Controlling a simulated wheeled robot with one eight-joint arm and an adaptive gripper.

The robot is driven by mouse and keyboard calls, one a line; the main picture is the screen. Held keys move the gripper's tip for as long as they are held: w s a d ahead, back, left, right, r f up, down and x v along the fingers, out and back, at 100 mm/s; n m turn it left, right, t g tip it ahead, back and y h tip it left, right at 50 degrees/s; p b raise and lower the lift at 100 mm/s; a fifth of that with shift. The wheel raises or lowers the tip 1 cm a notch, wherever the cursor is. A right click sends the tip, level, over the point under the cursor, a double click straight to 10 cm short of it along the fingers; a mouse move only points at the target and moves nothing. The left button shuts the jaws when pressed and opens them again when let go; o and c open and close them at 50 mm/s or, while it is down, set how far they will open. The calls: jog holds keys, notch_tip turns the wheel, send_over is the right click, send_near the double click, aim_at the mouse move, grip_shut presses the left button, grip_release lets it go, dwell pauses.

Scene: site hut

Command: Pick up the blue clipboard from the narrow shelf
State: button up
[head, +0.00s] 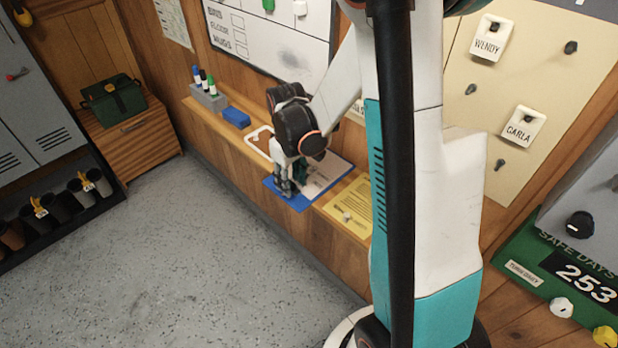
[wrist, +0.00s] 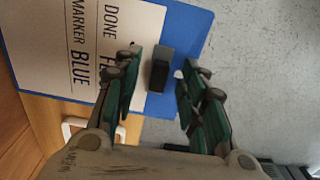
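The blue clipboard (head: 297,203) lies on the narrow wooden shelf (head: 250,138), with its front edge sticking out past the shelf edge. It carries a printed sheet (head: 326,174); in the wrist view the sheet shows words such as "DONE" and "MARKER BLUE". My gripper (head: 288,187) is down over the clipboard's front left part. In the wrist view my gripper (wrist: 163,68) is open, its two green-padded fingers apart on either side of the clipboard's dark clip (wrist: 160,72). I cannot tell whether either finger touches the clip. The blue board (wrist: 188,35) shows beyond the fingers.
On the shelf, a blue block (head: 236,118), a marker holder (head: 208,98) and a white looped outline (head: 258,145) are left of the clipboard. A yellow sheet (head: 352,205) lies to its right. A whiteboard (head: 270,40) hangs above. The grey floor (head: 200,240) in front is clear.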

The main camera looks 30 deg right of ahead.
jog(key=shift+f, duration=0.2)
jog(key=shift+c, duration=0.3)
grip_shut()
